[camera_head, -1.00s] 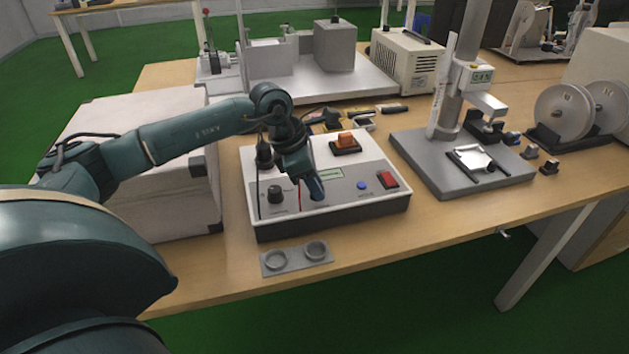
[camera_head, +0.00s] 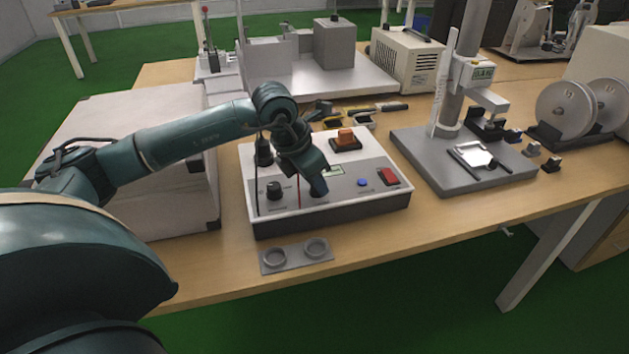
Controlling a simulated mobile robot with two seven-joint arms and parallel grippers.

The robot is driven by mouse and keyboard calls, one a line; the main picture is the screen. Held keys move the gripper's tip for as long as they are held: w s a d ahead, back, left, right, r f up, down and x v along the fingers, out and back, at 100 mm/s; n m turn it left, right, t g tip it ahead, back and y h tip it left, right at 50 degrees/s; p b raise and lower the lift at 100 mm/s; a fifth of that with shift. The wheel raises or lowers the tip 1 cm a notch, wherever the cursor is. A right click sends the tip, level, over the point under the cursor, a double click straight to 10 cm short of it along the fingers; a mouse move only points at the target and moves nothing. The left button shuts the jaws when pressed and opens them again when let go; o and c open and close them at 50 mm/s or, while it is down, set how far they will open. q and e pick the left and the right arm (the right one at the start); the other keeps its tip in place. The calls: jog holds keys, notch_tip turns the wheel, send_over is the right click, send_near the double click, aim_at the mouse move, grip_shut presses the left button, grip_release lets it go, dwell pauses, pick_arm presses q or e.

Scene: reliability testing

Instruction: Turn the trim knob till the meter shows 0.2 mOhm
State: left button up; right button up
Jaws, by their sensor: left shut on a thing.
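The meter is a white-topped box with dark sides (camera_head: 370,208) on the wooden table. My left gripper (camera_head: 318,190) reaches down to its front panel and is shut at the panel surface. The trim knob is hidden between its fingers. A separate black knob (camera_head: 274,190) stands clear to the left of the fingers. The small greenish display (camera_head: 334,170) is partly covered by my gripper, and its digits are too small to read. My right gripper is not in view.
The panel also has a blue button (camera_head: 362,183), a red switch (camera_head: 388,177) and an orange block (camera_head: 346,138). Black and red leads run near my wrist. A grey two-ring holder (camera_head: 294,257) lies in front. A measuring stand (camera_head: 455,190) stands to the right.

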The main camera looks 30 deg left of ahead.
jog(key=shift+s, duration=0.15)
pick_arm(q)
jog(key=o, duration=1)
jog(key=shift+c, duration=0.2)
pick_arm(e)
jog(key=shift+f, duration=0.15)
pick_arm(q)
jog(key=v, duration=1.3)
jog(key=shift+p, duration=0.4)
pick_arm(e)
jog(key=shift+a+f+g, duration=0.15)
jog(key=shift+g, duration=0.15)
pick_arm(q)
jog(key=shift+s, duration=0.1)
